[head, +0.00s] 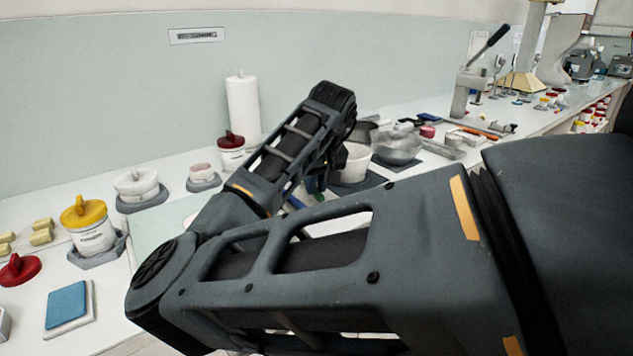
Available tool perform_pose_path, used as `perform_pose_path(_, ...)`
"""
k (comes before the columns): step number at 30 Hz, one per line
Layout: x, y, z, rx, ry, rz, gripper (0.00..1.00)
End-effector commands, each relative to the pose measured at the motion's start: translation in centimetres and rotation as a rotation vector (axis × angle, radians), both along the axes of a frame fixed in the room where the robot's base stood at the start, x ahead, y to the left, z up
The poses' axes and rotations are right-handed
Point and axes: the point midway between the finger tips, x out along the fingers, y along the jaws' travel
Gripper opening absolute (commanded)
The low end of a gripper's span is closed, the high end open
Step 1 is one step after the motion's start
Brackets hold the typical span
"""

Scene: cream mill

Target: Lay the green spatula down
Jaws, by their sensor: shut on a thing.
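My gripper (328,170) is at the end of my arm near the middle of the view, over the bench and mostly hidden behind my own forearm. It is shut on the green spatula (311,185), of which only a small dark green part shows just below the jaws. The rest of the spatula is hidden, so I cannot tell its tilt or whether it touches the bench.
A white tub (351,165) and a metal bowl (397,149) stand close right of my gripper. A red-lidded jar (231,154) and a white paper roll (243,108) stand behind. A yellow-lidded jar (94,235) and a blue pad (67,304) are at left. A pale green mat (160,229) shows bare bench space.

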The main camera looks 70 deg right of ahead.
Motion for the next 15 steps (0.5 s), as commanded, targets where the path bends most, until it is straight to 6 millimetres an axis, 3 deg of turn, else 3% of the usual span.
perform_pose_path(15, 0.00, 0.02, -0.75, 0.000, 0.001, 0.001, 0.00)
